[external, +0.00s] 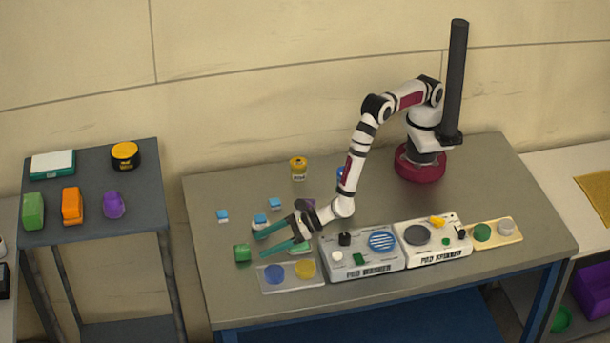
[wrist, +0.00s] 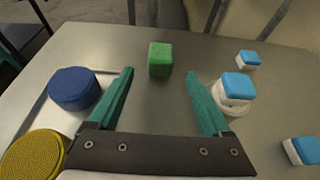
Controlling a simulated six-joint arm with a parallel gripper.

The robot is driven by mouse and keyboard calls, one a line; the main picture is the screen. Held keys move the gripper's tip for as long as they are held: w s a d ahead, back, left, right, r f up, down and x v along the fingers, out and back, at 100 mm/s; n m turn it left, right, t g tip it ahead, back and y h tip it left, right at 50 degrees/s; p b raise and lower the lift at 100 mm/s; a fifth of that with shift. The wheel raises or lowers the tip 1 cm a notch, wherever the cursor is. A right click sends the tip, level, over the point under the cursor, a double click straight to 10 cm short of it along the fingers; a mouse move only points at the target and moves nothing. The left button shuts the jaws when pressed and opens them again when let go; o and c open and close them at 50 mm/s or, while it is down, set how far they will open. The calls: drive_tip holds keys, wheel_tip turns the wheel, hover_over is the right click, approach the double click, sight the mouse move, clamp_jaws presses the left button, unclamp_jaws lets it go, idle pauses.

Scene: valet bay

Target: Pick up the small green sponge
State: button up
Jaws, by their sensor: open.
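The small green sponge (external: 242,253) is a green block on the grey table, near its left front edge. In the wrist view the sponge (wrist: 160,59) sits ahead, centred between my fingertips and slightly beyond them. My gripper (external: 260,246) has two teal fingers, spread open with nothing between them. It is low over the table, to the right of the sponge in the external view, with the fingers pointing toward it. In the wrist view my gripper (wrist: 159,73) shows a clear gap on both sides of the sponge.
A tray (external: 290,287) with a blue pad (wrist: 74,88) and a yellow pad (wrist: 33,157) lies left of my fingers in the wrist view. Several blue-topped white blocks (wrist: 247,59) lie to the right. A pad washer (external: 362,256) and pad spinner (external: 433,240) stand along the front.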

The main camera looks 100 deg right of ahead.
sight(255, 255)
drive_tip(key=x, duration=0.3)
drive_tip(key=shift+w+f, duration=0.15)
drive_tip(key=shift+w, duration=0.2)
clamp_jaws()
